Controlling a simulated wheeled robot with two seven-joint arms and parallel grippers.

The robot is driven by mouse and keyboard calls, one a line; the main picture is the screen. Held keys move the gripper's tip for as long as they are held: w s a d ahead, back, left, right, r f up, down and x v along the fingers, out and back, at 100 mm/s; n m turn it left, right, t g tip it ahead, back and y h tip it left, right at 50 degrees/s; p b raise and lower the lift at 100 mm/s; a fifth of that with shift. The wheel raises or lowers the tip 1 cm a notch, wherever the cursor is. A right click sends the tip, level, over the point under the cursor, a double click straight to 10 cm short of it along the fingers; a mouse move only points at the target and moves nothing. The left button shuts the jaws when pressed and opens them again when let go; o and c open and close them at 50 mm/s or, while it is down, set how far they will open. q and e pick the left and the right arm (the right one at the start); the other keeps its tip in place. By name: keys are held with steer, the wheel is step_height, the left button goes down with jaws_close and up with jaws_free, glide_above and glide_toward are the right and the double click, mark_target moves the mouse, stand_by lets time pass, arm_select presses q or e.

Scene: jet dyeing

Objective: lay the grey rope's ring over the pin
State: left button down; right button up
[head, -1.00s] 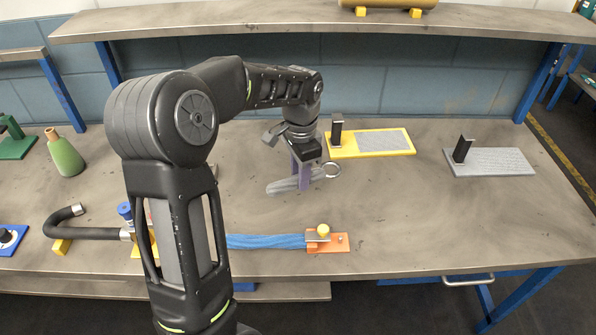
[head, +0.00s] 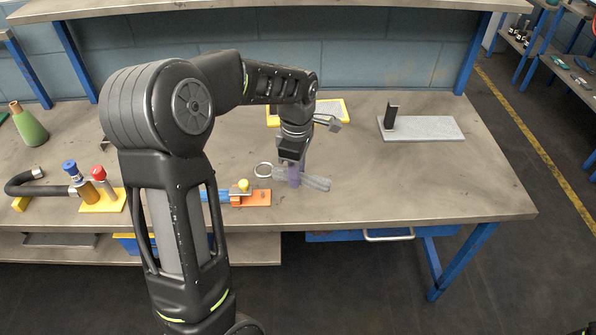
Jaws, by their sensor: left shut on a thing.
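The grey rope (head: 318,183) is gripped by my left gripper (head: 294,178) with purple fingers, above the bench front. Its metal ring (head: 263,170) sticks out to the left of the fingers and the rope's other end points right. An orange plate (head: 258,198) lies just left of and below the gripper. A yellow-topped knob (head: 243,185) stands on it, close below the ring and apart from it. The blue rope (head: 212,195) runs to this plate, partly hidden by my arm. I cannot tell the pin's shape at this size. My right gripper is not in view.
A grey plate with a black post (head: 391,117) stands at the back right. A yellow-edged plate (head: 338,103) is partly behind my arm. A yellow base (head: 103,204) with blue and red knobs and a black hose is at left. The right bench area is clear.

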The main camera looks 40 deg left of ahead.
arm_select(q)
steer(key=shift+a+n, duration=0.15)
steer(key=shift+n, duration=0.45)
steer(key=b, duration=0.4)
glide_above(297, 204)
steer(key=shift+f, duration=2.95)
steer(key=shift+s+f+b, duration=0.1)
steer(key=shift+f+b, duration=0.9)
steer(key=shift+f, duration=0.65)
steer(key=c, duration=1.1)
jaws_free()
